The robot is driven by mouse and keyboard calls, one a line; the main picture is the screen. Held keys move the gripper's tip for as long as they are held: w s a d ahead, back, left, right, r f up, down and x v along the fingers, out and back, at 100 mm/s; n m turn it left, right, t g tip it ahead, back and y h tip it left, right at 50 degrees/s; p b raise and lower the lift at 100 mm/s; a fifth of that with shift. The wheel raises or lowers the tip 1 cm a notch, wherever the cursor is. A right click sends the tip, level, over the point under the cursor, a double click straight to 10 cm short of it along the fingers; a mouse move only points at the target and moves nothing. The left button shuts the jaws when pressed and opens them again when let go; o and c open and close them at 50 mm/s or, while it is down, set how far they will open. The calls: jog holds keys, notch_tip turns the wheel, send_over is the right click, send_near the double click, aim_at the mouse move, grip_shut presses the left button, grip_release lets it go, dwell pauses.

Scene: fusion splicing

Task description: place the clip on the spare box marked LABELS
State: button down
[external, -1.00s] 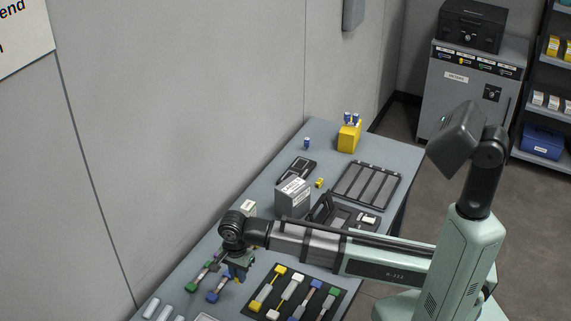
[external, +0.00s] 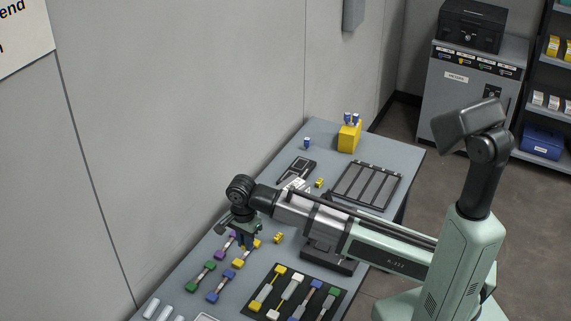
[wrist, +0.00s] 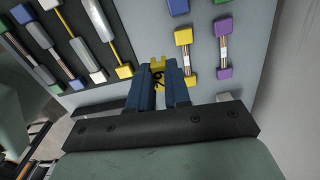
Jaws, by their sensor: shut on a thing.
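My gripper (wrist: 160,90), with blue fingers, is shut on a small yellow clip (wrist: 158,67) that bears a dark mark. In the external view my gripper (external: 247,240) is above the left part of the table, by the yellow-ended splice piece (external: 238,263); the held clip is not clear there. A grey box with a white top label (external: 294,184) stands mostly hidden behind my arm. I cannot read the word LABELS on any box.
Another yellow clip (external: 278,238) lies on the table, right of my gripper. A black tray (external: 262,306) holds several coloured splice pieces. A slotted rack (external: 368,186) and a yellow block (external: 348,138) are farther back. The wall borders the table's left side.

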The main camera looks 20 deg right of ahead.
jog(key=w+d+r+m, duration=0.2)
jog(key=w+d+r, duration=0.1)
jog(key=w+d, duration=0.35)
jog(key=w+d+r+m, duration=0.1)
jog(key=w+d+r, duration=0.2)
jog(key=w+d, duration=0.35)
notch_tip(320, 180, up, 6)
jog(key=n, duration=0.4)
send_over(292, 186)
jog(key=shift+f, duration=4.9)
jog(key=c, duration=1.5)
grip_release()
jog(key=shift+f, duration=0.15)
jog(key=shift+c, duration=0.2)
jog(key=o, duration=0.5)
jog(key=shift+c, duration=0.2)
